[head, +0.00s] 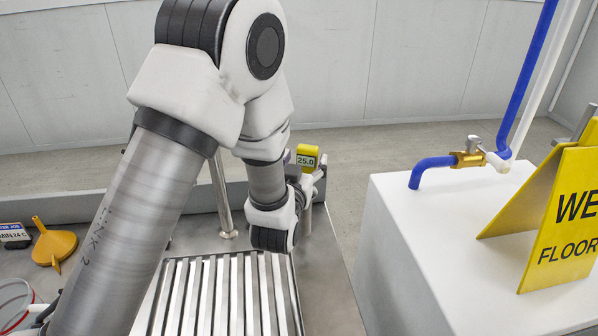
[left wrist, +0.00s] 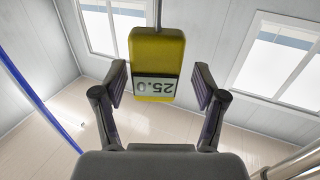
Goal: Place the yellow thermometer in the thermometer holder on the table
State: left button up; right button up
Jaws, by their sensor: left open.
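The yellow thermometer (head: 307,153), with a display reading 25.0, is past my left forearm at the sink's far right corner in the head view. My left gripper (head: 304,180) is at it, partly hidden by my own wrist. In the left wrist view the thermometer (left wrist: 157,50) lies between the two spread fingers of my left gripper (left wrist: 160,84), with a visible gap on each side. Its thin probe runs up out of that picture. I cannot make out the thermometer holder; my arm covers much of the table. My right gripper is not in view.
A ribbed metal drainboard (head: 228,290) lies below my arm, with an upright metal pipe (head: 222,195) behind it. At the right, a white block (head: 440,240) carries a blue pipe with a brass valve (head: 467,156) and a yellow floor sign (head: 565,210).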

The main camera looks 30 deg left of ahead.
pick_arm(q)
jog(key=p+v, duration=1.1)
jog(key=v, duration=0.1)
dwell(1.1)
